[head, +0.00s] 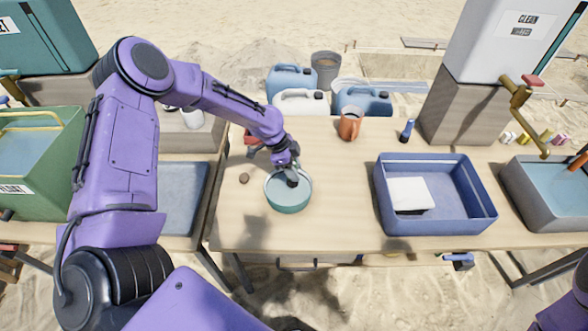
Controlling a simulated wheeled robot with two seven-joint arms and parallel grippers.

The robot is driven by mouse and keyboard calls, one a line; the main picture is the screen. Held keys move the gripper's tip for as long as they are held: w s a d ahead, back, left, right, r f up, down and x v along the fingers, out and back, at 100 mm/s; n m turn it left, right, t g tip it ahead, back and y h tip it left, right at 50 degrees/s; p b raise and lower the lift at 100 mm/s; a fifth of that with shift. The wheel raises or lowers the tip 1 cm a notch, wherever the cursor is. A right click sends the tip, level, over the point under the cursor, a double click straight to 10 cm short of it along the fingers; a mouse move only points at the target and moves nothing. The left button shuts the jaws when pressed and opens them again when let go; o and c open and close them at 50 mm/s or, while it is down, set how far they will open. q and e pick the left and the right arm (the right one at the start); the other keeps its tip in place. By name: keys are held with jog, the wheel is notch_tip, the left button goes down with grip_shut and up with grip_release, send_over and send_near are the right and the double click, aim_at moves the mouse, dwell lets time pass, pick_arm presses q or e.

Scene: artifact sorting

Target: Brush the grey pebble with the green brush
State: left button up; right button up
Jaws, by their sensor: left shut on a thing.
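My left gripper (290,172) points down over a round teal bowl (289,208) on the wooden table. It is shut on a small dark thing at the bowl's opening; the gripper hides most of it, and I cannot tell what it is. A small grey-brown pebble (244,178) lies on the table just left of the bowl, apart from it. I cannot make out a green brush. My right gripper is not in view.
A blue tray (487,212) holding a white slab (410,194) stands to the right. An orange-brown mug (349,125) and a blue-handled tool (406,131) are at the back edge. Jerrycans (300,103) stand behind. The tabletop between bowl and tray is clear.

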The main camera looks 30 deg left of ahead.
pick_arm(q)
notch_tip(320, 180, up, 6)
jog(key=p, duration=0.4)
jog(key=shift+f, duration=0.1)
